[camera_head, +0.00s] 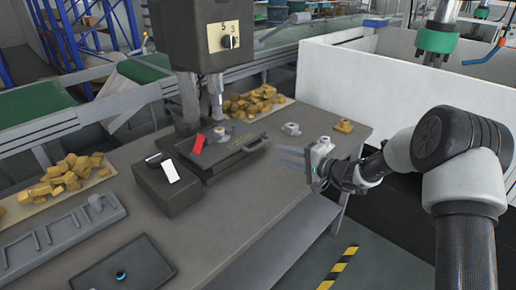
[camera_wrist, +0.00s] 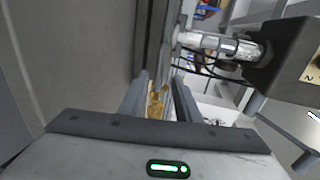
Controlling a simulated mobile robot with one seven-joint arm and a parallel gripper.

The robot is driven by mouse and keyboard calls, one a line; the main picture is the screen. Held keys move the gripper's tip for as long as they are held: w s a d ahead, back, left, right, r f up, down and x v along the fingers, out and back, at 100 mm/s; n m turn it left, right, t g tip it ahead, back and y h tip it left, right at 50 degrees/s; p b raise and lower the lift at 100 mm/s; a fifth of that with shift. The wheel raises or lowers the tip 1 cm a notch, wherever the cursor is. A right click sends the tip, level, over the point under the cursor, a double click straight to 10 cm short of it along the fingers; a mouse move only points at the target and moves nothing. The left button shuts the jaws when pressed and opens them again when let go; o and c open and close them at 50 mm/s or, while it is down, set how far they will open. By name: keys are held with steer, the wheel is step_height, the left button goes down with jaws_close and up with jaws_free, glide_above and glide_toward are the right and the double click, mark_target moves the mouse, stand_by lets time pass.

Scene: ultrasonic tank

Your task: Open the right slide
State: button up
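A dark flat block with a plate-like upper layer (camera_head: 240,151) lies at the foot of the machine on the bench, its right end facing my gripper. It may be the right slide, but I cannot tell for sure. My gripper (camera_head: 289,157) is just right of this block, its fingers pointing left towards it. The two fingers are apart, with a gap between them. In the wrist view my gripper (camera_wrist: 160,98) also shows parted fingers, with a grey edge and yellow pieces beyond. I see nothing clearly held; contact with the block cannot be told.
The machine head (camera_head: 205,35) with a numbered knob stands above the block. Yellow pieces (camera_head: 255,101) lie behind. Small fittings (camera_head: 291,129) and (camera_head: 344,125) stand near the bench's right end.

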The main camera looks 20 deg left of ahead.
mark_target(258, 148)
steer(key=x, duration=1.2)
steer(key=shift+w+a+f, duration=0.1)
steer(key=shift+w+a, duration=0.05)
steer(key=shift+a, duration=0.25)
jaws_close()
